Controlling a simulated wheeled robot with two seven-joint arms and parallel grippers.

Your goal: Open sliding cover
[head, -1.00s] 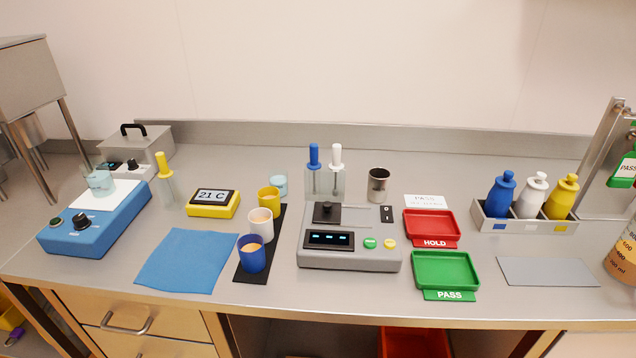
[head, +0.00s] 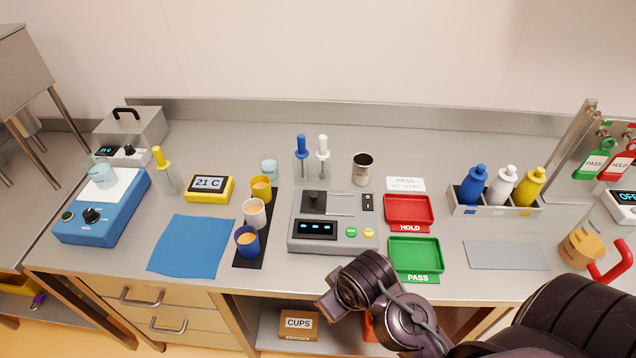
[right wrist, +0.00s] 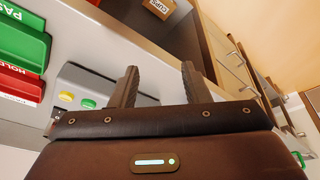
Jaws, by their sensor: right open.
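The grey machine (head: 333,240) stands mid-bench with a lit display, a green button and a yellow button. A square black knob (head: 314,199) sits on its top at the left end of a flat strip with a thin slot line; I take this for the sliding cover, and cannot tell how far it is open. My right arm reaches in front of the bench edge, below the machine in the head view. In the right wrist view my right gripper (right wrist: 158,88) has its two fingers apart, with nothing between them. My left gripper is not in view.
A red HOLD tray (head: 408,209) and a green PASS tray (head: 414,252) are right of the machine. Cups on a black mat (head: 243,259) stand left of it. Two stirrers and a steel cup (head: 362,169) stand behind. Bottles in a rack (head: 497,209) are further right.

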